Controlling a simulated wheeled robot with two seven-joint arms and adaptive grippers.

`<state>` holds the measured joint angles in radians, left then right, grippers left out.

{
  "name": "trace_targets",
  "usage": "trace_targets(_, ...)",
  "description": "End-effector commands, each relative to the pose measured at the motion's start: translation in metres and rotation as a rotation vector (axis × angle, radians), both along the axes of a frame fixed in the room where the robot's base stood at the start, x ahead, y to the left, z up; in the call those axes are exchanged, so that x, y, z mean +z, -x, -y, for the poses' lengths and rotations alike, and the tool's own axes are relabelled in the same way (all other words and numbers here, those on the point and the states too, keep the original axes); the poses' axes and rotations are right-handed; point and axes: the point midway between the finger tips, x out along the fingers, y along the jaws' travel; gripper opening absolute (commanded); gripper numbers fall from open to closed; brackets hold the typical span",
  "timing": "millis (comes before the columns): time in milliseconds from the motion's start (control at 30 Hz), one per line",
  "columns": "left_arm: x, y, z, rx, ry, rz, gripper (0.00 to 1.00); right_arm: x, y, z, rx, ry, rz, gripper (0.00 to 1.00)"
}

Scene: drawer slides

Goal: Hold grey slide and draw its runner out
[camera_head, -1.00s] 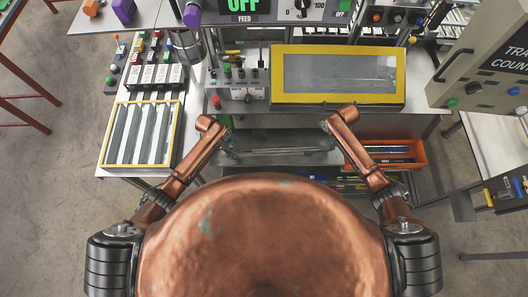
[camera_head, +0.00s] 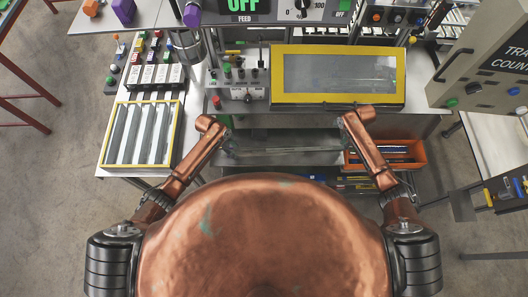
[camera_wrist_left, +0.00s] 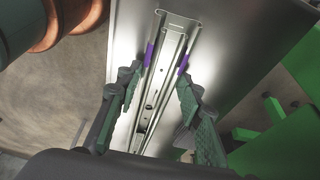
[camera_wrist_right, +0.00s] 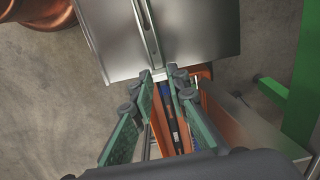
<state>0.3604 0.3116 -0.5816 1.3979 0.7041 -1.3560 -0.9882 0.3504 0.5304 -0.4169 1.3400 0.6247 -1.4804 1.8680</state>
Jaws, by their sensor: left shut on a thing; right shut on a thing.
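The grey slide (camera_head: 285,151) lies lengthwise between my two arms in the head view, low over the grey surface at the front of the bench. In the left wrist view the slide (camera_wrist_left: 171,38) is a long metal channel with slots, running between the fingers. The gripped end is mostly hidden by the fingertips. In the head view both grippers are largely hidden by my wrists.
An orange bin (camera_head: 418,151) with dark and blue items sits under and beside my right wrist. A yellow-framed rack (camera_head: 179,125) of several slides stands at the left. A yellow-rimmed clear-lidded case (camera_head: 338,98) is behind the slide. A control cabinet (camera_head: 485,60) stands at the right.

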Motion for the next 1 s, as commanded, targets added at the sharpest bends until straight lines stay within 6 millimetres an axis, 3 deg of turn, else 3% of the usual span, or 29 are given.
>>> trace_targets(500,0.000,0.000,-0.003,0.001,-0.004,0.000,0.05,0.000,-0.001,0.036,-0.003,0.005,-0.001,0.00)
trace_targets(533,0.000,0.000,-0.003,0.001,-0.004,0.000,0.05,0.000,-0.001,0.035,-0.002,0.004,-0.001,0.17)
trace_targets(700,0.000,0.000,-0.002,0.001,-0.004,0.000,0.05,0.000,-0.001,0.034,-0.001,0.003,0.000,0.28)
trace_targets(1000,0.000,0.000,-0.001,0.000,-0.002,0.000,0.05,0.002,-0.001,0.033,0.000,0.001,0.001,0.28)
